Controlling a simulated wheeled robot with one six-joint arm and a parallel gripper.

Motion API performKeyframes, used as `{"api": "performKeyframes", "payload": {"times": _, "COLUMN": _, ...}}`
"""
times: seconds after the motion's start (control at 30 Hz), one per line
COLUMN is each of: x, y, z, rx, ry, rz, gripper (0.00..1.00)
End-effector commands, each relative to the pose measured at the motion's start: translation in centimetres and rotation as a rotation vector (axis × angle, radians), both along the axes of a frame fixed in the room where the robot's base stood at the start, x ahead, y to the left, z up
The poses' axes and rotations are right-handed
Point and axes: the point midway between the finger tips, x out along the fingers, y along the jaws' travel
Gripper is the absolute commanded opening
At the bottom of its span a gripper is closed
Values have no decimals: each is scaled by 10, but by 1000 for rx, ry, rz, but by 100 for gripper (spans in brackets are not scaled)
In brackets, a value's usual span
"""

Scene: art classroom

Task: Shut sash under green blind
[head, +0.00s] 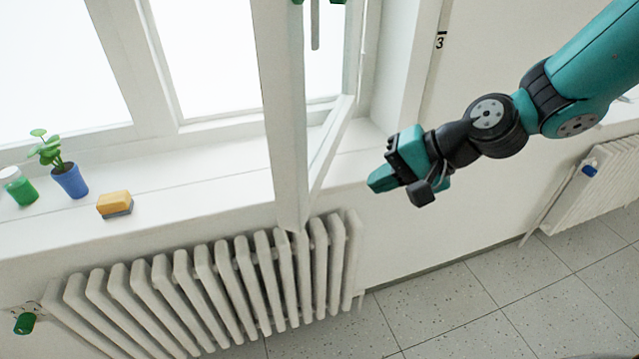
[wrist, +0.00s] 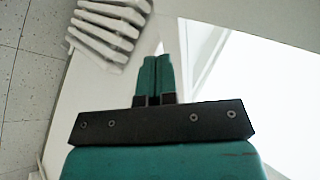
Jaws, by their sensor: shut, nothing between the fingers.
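A white window sash (head: 283,120) stands swung open into the room in the head view, its lower corner over the radiator. A grey upright bar (head: 315,28) with small green parts beside it shows at the top of the sash; what lies above is cut off. No green blind is in view. My gripper (head: 374,184) is shut and empty, to the right of the open sash and apart from it, in front of the wall by the window recess. In the wrist view, my gripper's fingers (wrist: 157,76) are together, with white framing and bright glass to their right.
On the sill (head: 190,190) at left stand a green-and-white jar (head: 20,188), a potted plant in a blue pot (head: 69,181) and a yellow sponge (head: 115,203). A white radiator (head: 200,285) is below, a second radiator (head: 597,185) at right. The tiled floor (head: 470,315) is clear.

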Motion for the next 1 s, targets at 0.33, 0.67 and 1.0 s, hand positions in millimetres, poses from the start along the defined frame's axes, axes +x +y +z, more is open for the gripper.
{"api": "performKeyframes", "payload": {"times": 0.33, "x": 14, "y": 51, "z": -48, "rx": -3, "ry": 5, "rz": 9, "gripper": 0}}
{"api": "performKeyframes", "payload": {"times": 0.67, "x": 29, "y": 92, "z": -57, "rx": -5, "ry": -1, "rz": 6, "gripper": 0}}
{"api": "performKeyframes", "payload": {"times": 1.0, "x": 32, "y": 98, "z": -59, "rx": -4, "ry": -1, "rz": 5, "gripper": 0}}
